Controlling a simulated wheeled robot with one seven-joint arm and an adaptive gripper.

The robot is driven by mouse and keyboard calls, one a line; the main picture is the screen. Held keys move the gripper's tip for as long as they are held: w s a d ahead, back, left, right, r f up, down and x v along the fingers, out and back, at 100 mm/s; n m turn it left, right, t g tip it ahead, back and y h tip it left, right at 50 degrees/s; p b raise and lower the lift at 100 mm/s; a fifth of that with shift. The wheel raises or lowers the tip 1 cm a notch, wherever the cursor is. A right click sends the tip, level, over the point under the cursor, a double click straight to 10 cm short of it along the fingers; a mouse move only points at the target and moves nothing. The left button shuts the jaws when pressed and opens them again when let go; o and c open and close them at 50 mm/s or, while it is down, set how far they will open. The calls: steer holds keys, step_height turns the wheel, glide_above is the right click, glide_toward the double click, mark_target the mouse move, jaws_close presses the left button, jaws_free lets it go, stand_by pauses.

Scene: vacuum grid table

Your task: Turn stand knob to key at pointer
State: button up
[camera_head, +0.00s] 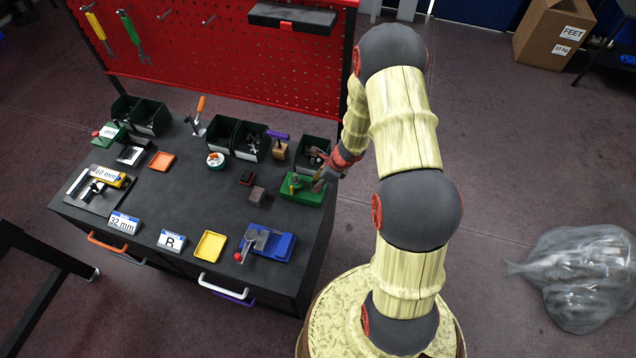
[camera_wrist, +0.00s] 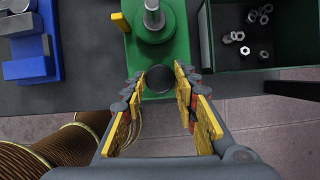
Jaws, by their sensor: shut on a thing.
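The stand is a green block (camera_head: 301,192) at the right edge of the table, with a round green boss and a grey metal pin (camera_wrist: 153,14) on it in the wrist view. A dark round knob (camera_wrist: 160,80) sits near its close end, between my fingertips. My gripper (camera_wrist: 160,84) is shut on this knob, its yellow-padded fingers at both sides. In the head view my gripper (camera_head: 325,180) reaches the stand's right side. A small orange part (camera_wrist: 120,21) lies at the boss's left edge; I cannot tell if it is the pointer. The key mark cannot be made out.
A green bin (camera_wrist: 246,38) with several metal nuts stands right of the stand. A blue fixture (camera_wrist: 35,45) is on the left; it also shows in the head view (camera_head: 283,246). A purple-handled tool (camera_head: 277,135) and small blocks (camera_head: 257,196) stand nearby.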

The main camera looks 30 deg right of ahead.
steer(key=n+g+y+p, duration=0.1)
steer(key=n+p, duration=0.1)
steer(key=n, duration=0.2)
steer(key=shift+w+d, duration=0.15)
steer(key=n+g, duration=0.1)
steer(key=n, duration=0.1)
steer(key=shift+n, duration=0.3)
steer(key=shift+w+n+g+b, duration=0.15)
steer(key=shift+n+g+b, duration=0.4)
steer(key=shift+n, duration=0.75)
steer(key=o, duration=1.1)
steer(key=shift+o, duration=0.2)
steer(key=v, duration=1.2)
steer(key=shift+w+d, duration=0.15)
steer(key=shift+d, duration=0.1)
